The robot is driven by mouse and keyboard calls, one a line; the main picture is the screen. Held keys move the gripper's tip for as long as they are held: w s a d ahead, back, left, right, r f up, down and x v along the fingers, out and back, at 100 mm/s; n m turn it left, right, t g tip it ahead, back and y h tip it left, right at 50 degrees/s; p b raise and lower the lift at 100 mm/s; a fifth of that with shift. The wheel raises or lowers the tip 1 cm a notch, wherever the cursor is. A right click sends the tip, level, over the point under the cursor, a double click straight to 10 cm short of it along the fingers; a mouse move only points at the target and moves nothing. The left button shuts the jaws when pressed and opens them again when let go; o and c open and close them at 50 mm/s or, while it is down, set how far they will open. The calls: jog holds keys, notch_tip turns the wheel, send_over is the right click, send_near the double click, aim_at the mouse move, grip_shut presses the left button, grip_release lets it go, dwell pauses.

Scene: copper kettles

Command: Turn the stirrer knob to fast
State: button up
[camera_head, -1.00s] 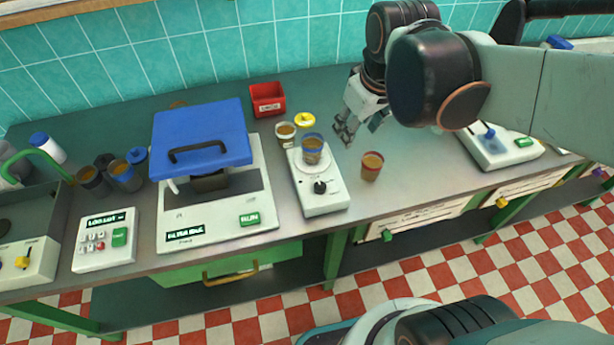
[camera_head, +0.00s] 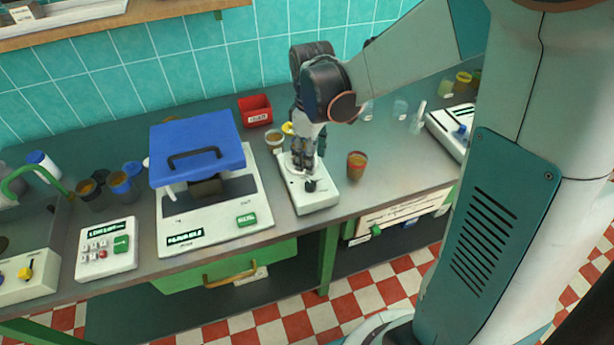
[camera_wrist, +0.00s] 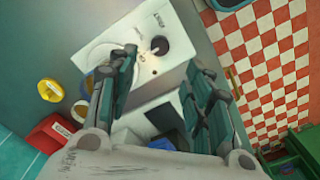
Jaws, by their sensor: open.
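The stirrer (camera_head: 318,200) is a white box on the bench with a black knob (camera_head: 311,186) on its front part. In the wrist view the stirrer (camera_wrist: 172,72) lies ahead of the fingers, and its black knob (camera_wrist: 159,45) shows clear of them, with small marks around it. My gripper (camera_head: 305,165) is over the rear of the stirrer, behind the knob. In the wrist view my gripper (camera_wrist: 162,95) is open, its two fingers wide apart, apart from the knob. The stirrer's round plate is mostly hidden by my gripper; I cannot make out a cup on it.
An amber cup (camera_head: 357,166) stands just right of the stirrer. A pale-rimmed cup (camera_head: 274,138), a yellow lid (camera_head: 288,128) and a red bin (camera_head: 255,111) stand behind. A blue-lidded machine (camera_head: 198,150) is close on the left.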

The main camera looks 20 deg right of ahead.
aim_at(310, 184)
notch_tip(310, 184, down, 10)
jog(key=b, duration=0.2)
jog(key=shift+b, duration=0.4)
jog(key=c, duration=1.1)
